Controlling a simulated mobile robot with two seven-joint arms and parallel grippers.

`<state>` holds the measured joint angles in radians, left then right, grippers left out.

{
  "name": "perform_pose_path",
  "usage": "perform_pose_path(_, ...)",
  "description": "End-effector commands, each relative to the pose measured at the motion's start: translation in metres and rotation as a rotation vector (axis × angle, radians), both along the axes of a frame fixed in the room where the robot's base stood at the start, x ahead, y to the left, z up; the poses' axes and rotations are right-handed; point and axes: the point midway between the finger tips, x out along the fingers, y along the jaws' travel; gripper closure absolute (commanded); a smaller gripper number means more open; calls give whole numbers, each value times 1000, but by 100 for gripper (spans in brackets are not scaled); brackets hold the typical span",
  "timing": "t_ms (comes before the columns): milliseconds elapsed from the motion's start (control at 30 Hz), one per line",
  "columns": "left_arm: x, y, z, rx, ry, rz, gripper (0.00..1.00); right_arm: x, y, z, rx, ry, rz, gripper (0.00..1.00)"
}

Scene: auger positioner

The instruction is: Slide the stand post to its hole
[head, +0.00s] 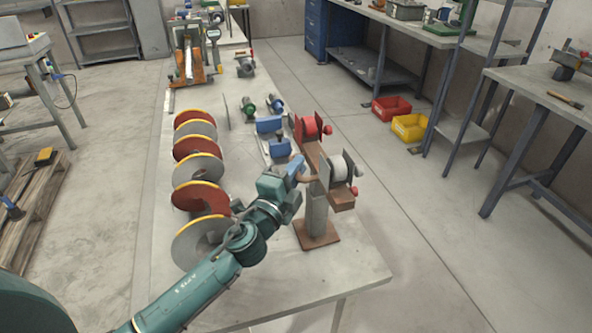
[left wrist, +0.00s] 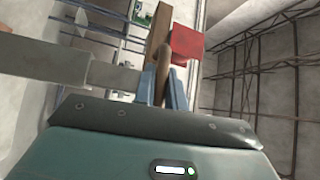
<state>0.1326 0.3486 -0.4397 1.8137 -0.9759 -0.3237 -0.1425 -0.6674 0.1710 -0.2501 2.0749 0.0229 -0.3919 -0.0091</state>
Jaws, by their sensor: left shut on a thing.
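The stand post (head: 317,208) is a grey column that rises from a square brown base plate (head: 317,235) near the front right of the long table. It carries a brown crossbar (head: 313,157) with a red part (head: 308,127) at the far end and a pale roller (head: 340,168) at the near end. My left gripper (head: 298,170) is at the post's left side, below the crossbar. In the left wrist view its blue fingers (left wrist: 164,88) are shut on a brown handle (left wrist: 165,65); the post shows at left. I cannot make out the hole.
A row of red and grey auger flights (head: 198,168) with yellow edges stands along the table's left side. Blue blocks (head: 270,125) and small motors lie behind the stand. The table top (head: 345,270) is bare around the base plate's front.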

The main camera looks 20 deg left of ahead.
Motion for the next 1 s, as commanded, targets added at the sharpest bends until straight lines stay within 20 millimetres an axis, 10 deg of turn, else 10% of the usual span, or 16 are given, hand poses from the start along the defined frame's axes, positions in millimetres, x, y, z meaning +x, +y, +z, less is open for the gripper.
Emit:
perform_pose_path(567, -2, 1, 3, 0, -7, 0, 66, 3, 2, 6, 7, -13, -1, 53)
perform_pose_path(1000, -81, 15, -11, -2, -5, -1, 66, 4, 6, -4, 12, -35, 19, 53)
